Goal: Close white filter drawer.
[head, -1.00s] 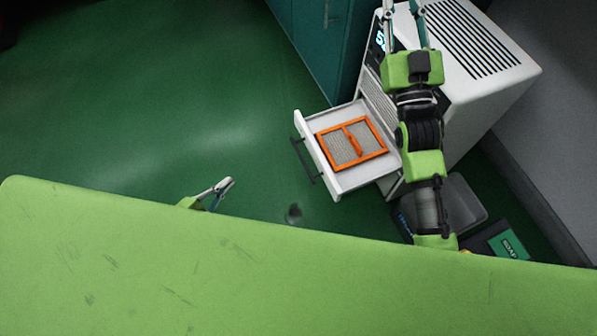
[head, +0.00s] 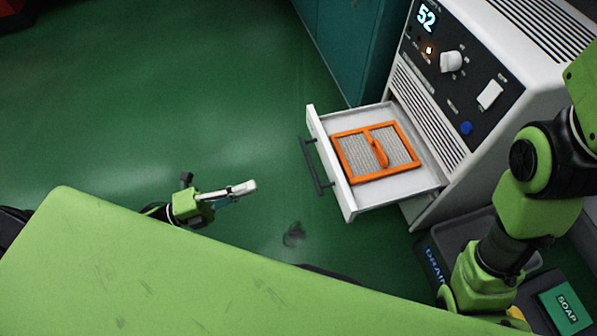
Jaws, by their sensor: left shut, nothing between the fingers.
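The white filter drawer (head: 338,186) stands pulled out from the lower front of a white machine (head: 425,121). An orange-framed filter (head: 376,152) with grey mesh lies flat inside it. A dark bar handle (head: 317,167) is on the drawer's front. My left gripper (head: 250,188) is shut and empty. It is left of the drawer front and apart from the handle, with open floor between. My right arm is at the right side of the picture, in front of the machine's side. Its gripper is out of the picture.
The machine's dark panel has a display reading 52, a white knob (head: 451,61), a switch (head: 490,95) and a blue button (head: 466,128). A teal cabinet (head: 355,45) stands behind. A grey bin (head: 470,232) and a green SOAP box (head: 566,308) are at lower right. Floor left of the drawer is clear.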

